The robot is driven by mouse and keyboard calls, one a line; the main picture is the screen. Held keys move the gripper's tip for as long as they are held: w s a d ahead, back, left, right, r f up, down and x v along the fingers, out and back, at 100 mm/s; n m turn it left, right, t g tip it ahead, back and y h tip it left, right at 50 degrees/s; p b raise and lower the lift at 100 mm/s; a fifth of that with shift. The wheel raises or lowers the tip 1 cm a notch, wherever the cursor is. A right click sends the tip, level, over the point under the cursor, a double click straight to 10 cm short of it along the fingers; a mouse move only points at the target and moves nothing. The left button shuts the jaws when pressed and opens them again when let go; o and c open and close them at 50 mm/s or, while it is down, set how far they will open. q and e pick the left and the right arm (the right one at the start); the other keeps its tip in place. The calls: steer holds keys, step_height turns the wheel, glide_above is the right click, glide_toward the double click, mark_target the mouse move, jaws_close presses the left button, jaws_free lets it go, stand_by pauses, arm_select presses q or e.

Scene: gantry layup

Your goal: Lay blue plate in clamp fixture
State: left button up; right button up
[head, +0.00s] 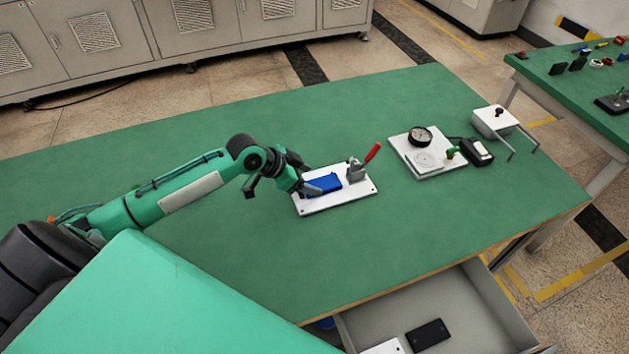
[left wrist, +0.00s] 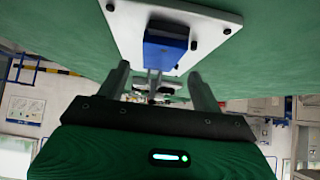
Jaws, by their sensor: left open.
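The blue plate (head: 324,184) lies on the white base of the clamp fixture (head: 340,200), left of the clamp with the red handle (head: 372,153). The handle is tilted up to the right. The blue plate also shows in the left wrist view (left wrist: 166,50), on the white base (left wrist: 215,14). My left gripper (head: 304,187) is at the left end of the plate. In the left wrist view its two fingers (left wrist: 160,84) are apart, with the plate beyond the gap between them. Whether a finger touches the plate is not clear. My right gripper is not in view.
Right of the fixture, a white plate (head: 408,160) carries a round gauge (head: 420,136). Beyond it are a black device (head: 478,152) and a white box (head: 494,121). An open drawer (head: 480,315) holds a black flat object (head: 428,335). The green table is clear around the fixture.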

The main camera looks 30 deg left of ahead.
arm_select(q)
steer(key=v, duration=0.8)
steer(key=shift+s+r+b, duration=0.2)
steer(key=shift+r+b, duration=0.05)
steer(key=shift+b, duration=0.1)
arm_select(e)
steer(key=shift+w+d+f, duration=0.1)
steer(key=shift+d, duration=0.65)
